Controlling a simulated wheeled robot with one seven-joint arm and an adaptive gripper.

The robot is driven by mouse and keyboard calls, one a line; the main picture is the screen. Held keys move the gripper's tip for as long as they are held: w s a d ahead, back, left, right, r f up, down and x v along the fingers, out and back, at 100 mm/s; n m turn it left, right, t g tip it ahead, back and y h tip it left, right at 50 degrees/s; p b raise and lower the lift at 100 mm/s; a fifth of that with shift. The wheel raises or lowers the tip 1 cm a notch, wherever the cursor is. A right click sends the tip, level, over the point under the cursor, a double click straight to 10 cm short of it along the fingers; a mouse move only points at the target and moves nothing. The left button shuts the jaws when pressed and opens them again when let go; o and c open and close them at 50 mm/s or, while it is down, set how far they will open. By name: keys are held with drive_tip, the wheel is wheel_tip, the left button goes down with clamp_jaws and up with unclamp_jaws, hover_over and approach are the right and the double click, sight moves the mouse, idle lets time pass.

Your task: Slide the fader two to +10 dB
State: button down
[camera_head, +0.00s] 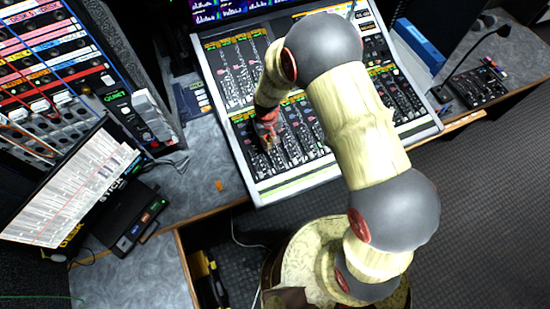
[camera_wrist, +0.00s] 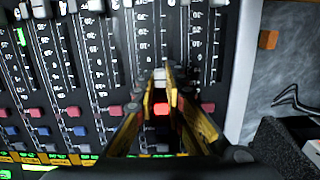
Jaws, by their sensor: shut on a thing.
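My gripper (camera_head: 266,142) reaches down onto the lower-left part of the mixing console (camera_head: 262,196) in the head view. In the wrist view its yellow-edged fingers (camera_wrist: 163,84) close around a pale grey fader cap (camera_wrist: 159,74). I take this cap for fader two, as it is on the second strip from the console's edge on the right of that view. The fader's slot and scale run on toward the top of the wrist view. The fingers hide part of the cap and the strip behind it. The cap is too small to make out in the head view.
Other fader caps (camera_wrist: 95,5) stand near the top of the wrist view. Red buttons (camera_wrist: 208,107) and blue buttons (camera_wrist: 82,131) lie in rows beside the fingers. An orange block (camera_wrist: 268,40) sits on the grey desk (camera_head: 202,157) beside the console.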

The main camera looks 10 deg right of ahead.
drive_tip(key=shift+w+a+r, duration=0.1)
drive_tip(key=shift+w+a, duration=0.05)
drive_tip(key=shift+w, duration=0.25)
drive_tip(key=shift+w+a+r, duration=0.1)
drive_tip(key=shift+w, duration=0.3)
drive_tip(key=c, duration=2.1)
unclamp_jaws()
drive_tip(key=shift+w, duration=0.1)
wheel_tip(320, 180, up, 12)
drive_tip(key=shift+f, duration=0.1)
